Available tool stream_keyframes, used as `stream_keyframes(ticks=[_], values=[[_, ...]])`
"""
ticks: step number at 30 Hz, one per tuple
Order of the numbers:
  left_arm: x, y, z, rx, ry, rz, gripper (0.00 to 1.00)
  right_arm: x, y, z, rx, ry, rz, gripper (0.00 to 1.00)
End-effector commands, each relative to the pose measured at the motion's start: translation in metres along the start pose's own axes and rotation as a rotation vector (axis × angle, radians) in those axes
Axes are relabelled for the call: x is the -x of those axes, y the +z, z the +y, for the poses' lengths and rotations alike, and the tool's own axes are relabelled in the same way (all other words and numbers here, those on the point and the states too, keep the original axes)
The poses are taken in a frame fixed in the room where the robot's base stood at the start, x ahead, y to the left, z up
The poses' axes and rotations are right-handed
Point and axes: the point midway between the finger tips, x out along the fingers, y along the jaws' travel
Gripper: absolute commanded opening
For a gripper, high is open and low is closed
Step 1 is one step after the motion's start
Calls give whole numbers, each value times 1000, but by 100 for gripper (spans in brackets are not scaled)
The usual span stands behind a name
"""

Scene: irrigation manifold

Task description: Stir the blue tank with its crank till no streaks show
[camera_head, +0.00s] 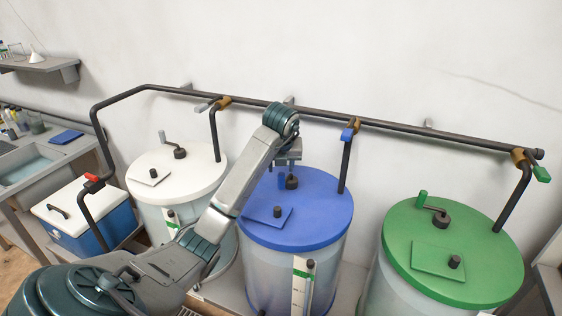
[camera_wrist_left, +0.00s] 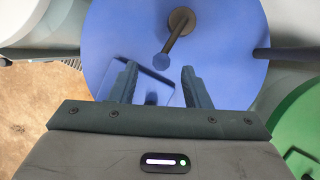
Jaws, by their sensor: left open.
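The blue tank (camera_head: 318,222) stands in the middle of the row, with a blue lid and pale translucent walls. Its crank has a dark hub (camera_head: 292,182) on the lid and a blue upright handle (camera_head: 281,180). My left gripper (camera_head: 287,166) is over the lid, at the crank, partly hiding it. In the left wrist view the gripper (camera_wrist_left: 158,70) is open, and the crank handle (camera_wrist_left: 162,62) appears between the fingertips, with no visible contact. The crank arm (camera_wrist_left: 173,40) runs up to its hub. Streaks inside the tank cannot be made out. My right gripper is not in view.
A white tank (camera_head: 205,177) stands left and a green tank (camera_head: 475,265) right. A dark pipe (camera_head: 400,131) with valves runs behind, its branches dropping to the tanks. A square blue hatch (camera_head: 262,222) with a knob lies on the blue lid. A cooler (camera_head: 85,205) is far left.

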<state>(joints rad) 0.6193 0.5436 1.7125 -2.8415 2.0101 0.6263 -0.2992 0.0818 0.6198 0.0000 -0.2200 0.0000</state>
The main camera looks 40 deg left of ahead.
Motion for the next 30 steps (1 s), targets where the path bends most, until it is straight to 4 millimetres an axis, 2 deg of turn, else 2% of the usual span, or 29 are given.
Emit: stream_keyframes(ticks=[1,9,23,27,30], values=[[12,2,0,-1,0,0,43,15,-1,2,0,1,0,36],[33,2,0,0,0,1,43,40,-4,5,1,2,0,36],[37,0,0,1,0,0,43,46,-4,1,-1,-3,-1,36],[34,-2,-4,-4,-21,1,20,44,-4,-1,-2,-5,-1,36],[27,-11,-21,-23,-116,5,0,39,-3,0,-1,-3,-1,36]])
